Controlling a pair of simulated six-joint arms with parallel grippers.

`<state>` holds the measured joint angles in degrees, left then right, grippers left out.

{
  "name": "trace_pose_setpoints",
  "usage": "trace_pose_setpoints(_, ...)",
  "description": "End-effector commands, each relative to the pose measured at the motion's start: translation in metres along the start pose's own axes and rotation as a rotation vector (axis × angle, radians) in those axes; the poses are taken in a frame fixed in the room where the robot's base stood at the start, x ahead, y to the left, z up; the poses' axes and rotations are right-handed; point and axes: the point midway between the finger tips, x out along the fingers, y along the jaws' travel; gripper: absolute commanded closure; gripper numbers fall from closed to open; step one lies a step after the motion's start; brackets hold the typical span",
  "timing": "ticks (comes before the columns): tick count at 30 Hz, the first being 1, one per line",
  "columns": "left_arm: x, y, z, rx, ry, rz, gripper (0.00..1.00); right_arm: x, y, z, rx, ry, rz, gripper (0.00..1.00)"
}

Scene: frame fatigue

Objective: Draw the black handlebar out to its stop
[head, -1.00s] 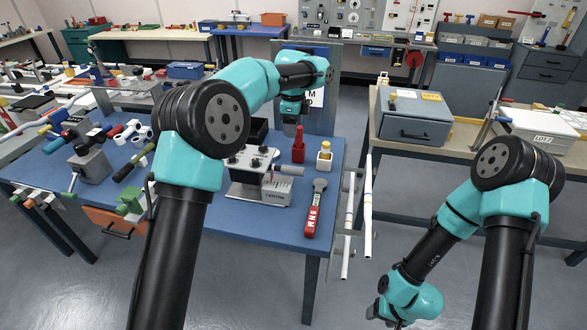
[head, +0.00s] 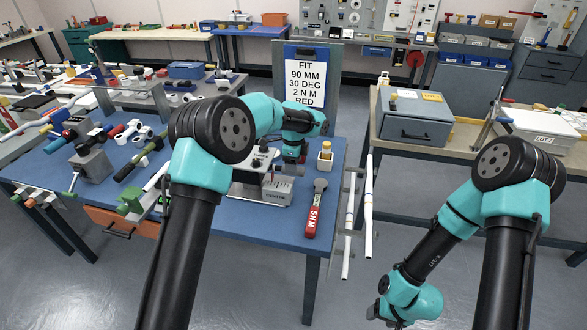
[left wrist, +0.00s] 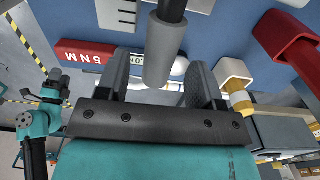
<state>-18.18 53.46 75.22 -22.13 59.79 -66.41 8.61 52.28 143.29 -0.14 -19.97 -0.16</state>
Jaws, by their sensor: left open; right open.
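A fixture block labelled CENTRE (head: 277,190) sits on the blue table, partly hidden by my left arm. In the left wrist view a dark bar (left wrist: 172,8) with a grey cylindrical end (left wrist: 165,50) comes out of it; I take this for the handlebar. My left gripper (head: 293,165) points down at the block's right side. In the left wrist view its open fingers (left wrist: 159,65) stand on either side of the grey end, with gaps visible. My right gripper (head: 390,318) hangs low at the bottom, right of the table, its fingers barely visible.
A red-handled 5 NM tool (head: 314,212) lies right of the block. A cream holder with a yellow part (head: 325,155) stands behind it. A red holder (left wrist: 285,45) is close to my left gripper. A sign (head: 304,80) stands behind. White tubes (head: 368,205) hang at the table's right edge.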

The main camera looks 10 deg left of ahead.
Motion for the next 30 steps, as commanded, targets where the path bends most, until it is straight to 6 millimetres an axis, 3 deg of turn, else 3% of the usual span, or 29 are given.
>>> trace_pose_setpoints(6, 0.021, 0.0, 0.001, -0.001, 0.0, -0.001, 0.39, 0.0, 0.0, 0.0, 0.0, 0.0, 0.0, 0.39)
trace_pose_setpoints(16, 0.024, 0.0, 0.0, 0.0, 0.0, -0.001, 0.39, 0.0, 0.0, 0.0, 0.0, 0.0, 0.0, 0.39)
trace_pose_setpoints(30, 0.024, 0.0, 0.0, 0.0, 0.0, -0.001, 0.84, 0.0, 0.0, 0.0, 0.0, 0.0, 0.0, 0.39)
